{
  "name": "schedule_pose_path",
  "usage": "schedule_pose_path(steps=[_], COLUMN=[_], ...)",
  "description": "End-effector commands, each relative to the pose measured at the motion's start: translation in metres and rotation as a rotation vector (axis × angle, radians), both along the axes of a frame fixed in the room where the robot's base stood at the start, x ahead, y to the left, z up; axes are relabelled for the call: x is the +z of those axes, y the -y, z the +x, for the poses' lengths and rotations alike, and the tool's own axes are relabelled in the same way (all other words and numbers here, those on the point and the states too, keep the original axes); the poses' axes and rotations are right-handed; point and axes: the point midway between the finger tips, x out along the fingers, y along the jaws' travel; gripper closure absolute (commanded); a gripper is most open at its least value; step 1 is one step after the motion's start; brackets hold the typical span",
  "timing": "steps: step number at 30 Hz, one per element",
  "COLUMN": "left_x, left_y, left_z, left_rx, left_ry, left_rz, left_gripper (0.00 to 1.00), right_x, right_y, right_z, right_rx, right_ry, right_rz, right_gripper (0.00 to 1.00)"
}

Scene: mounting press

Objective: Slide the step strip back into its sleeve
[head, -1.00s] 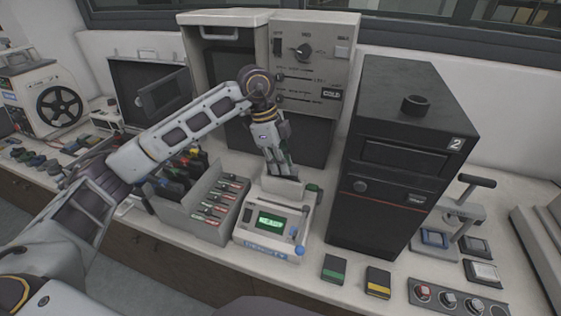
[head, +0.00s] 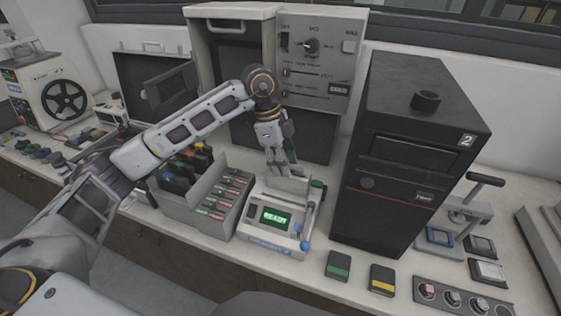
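My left gripper (head: 283,167) points down just behind the grey density meter (head: 250,228). Its fingers are small and partly hidden, so I cannot tell whether they are open or shut, or whether they hold anything. The meter's green display (head: 274,217) reads READY, and a lever with a blue knob (head: 304,245) is at its right side. I cannot make out the step strip or its sleeve for certain. A small dark green piece (head: 317,189) lies behind the meter on the right. My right gripper is out of view.
A grey rack (head: 187,222) of coloured cartridges stands left of the meter. A tall black unit marked 2 (head: 403,175) stands close on the right. A green-striped block (head: 338,266) and a yellow-striped block (head: 382,280) lie on the front counter.

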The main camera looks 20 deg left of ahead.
Motion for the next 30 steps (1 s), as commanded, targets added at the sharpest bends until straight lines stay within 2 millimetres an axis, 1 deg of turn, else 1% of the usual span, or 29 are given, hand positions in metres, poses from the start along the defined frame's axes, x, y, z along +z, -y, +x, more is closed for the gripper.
schedule_pose_path(steps=[1,3,8,11,17,24,30], left_x=[-0.005,-0.004,-0.002,0.003,0.02,0.047,0.063], left_y=[0.0,0.0,-0.001,-0.003,-0.01,-0.021,-0.028], left_z=[0.0,0.0,0.0,0.0,0.0,-0.001,-0.001], left_rx=[0.0,-0.001,-0.001,-0.001,0.0,0.001,0.001], left_ry=[0.0,0.0,0.001,0.001,0.003,0.004,0.003], left_rz=[0.0,-0.001,-0.001,-0.002,-0.004,-0.007,-0.008], left_gripper=[0.61,0.61,0.61,0.61,0.61,0.61,0.61], right_x=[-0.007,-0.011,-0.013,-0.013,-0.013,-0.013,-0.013], right_y=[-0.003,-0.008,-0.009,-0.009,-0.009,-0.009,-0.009], right_z=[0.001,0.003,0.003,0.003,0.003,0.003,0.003], right_rx=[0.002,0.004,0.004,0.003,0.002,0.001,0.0], right_ry=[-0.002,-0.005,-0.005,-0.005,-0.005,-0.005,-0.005], right_rz=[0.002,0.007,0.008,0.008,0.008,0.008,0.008], right_gripper=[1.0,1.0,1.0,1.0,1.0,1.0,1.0])
